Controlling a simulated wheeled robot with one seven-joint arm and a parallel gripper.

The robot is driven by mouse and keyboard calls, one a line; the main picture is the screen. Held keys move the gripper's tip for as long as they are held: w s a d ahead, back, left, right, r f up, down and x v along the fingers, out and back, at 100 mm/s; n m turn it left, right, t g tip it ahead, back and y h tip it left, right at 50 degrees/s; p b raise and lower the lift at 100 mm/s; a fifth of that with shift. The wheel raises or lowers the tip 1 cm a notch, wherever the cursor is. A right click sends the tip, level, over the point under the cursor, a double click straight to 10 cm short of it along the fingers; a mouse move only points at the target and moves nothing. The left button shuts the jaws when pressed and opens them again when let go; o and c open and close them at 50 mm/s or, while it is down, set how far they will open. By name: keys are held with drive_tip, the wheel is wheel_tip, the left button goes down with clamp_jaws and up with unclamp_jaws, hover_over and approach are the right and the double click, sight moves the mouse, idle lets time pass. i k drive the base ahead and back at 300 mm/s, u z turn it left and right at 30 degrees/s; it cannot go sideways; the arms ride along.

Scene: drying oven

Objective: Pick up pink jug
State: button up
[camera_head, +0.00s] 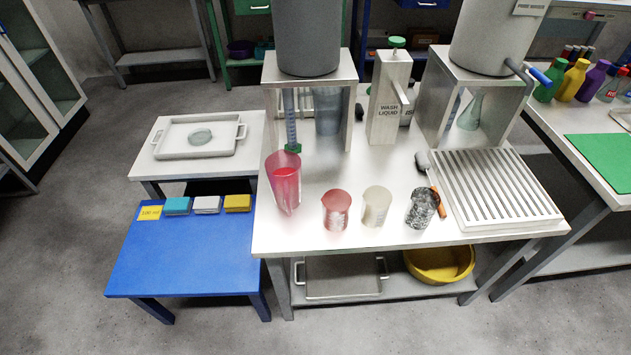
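The pink jug (287,196) is a tall, translucent vessel, wider at the top, with red showing inside. It stands at the left edge of the white table (400,238), in front of the left metal stand. A shorter reddish beaker (337,211) is to its right, apart from it. My gripper is not in view, and nothing holds the jug.
A cream beaker (376,207) and a dark speckled beaker (422,208) continue the row, beside a brush and a slatted rack (497,190). Metal stands (347,75) hold large tanks behind. A lower blue table (185,255) with sponges stands left.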

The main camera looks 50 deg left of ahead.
sight(283, 168)
drive_tip(key=z, duration=0.15)
drive_tip(key=i, duration=0.5)
drive_tip(key=u, duration=2.5)
